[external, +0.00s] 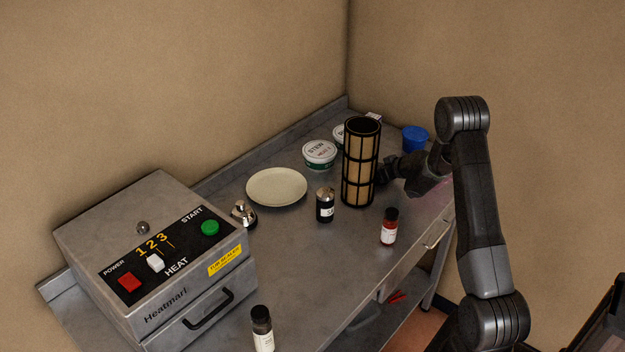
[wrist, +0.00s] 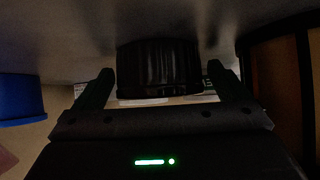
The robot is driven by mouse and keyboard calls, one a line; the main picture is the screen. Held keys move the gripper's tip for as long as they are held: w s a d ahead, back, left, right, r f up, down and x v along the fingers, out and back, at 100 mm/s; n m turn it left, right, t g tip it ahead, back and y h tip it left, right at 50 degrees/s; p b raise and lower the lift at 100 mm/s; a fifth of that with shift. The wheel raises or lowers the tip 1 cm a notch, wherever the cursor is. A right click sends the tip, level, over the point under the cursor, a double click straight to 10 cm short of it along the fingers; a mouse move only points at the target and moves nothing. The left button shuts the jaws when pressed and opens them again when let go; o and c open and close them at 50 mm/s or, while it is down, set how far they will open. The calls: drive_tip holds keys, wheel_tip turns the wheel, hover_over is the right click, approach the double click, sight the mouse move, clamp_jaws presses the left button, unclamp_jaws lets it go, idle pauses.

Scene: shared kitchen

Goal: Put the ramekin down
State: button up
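A dark ribbed round vessel, apparently the ramekin (wrist: 158,70), shows between my fingertips in the wrist view. That view looks upside down, with the grey counter along the top. The vessel's base end is close to the counter; whether it touches is unclear. My gripper (wrist: 160,75) has one finger on each side of the vessel. The fingertips are very near its sides, and I cannot tell contact from a small gap. In the external view my gripper is partly hidden behind the tall lattice cylinder, and the ramekin is not visible there.
The black and tan lattice cylinder (external: 361,165) stands close beside my gripper. A blue container (external: 415,138) is on its other side.

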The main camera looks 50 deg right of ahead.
drive_tip(key=shift+r, duration=0.2)
drive_tip(key=v, duration=1.2)
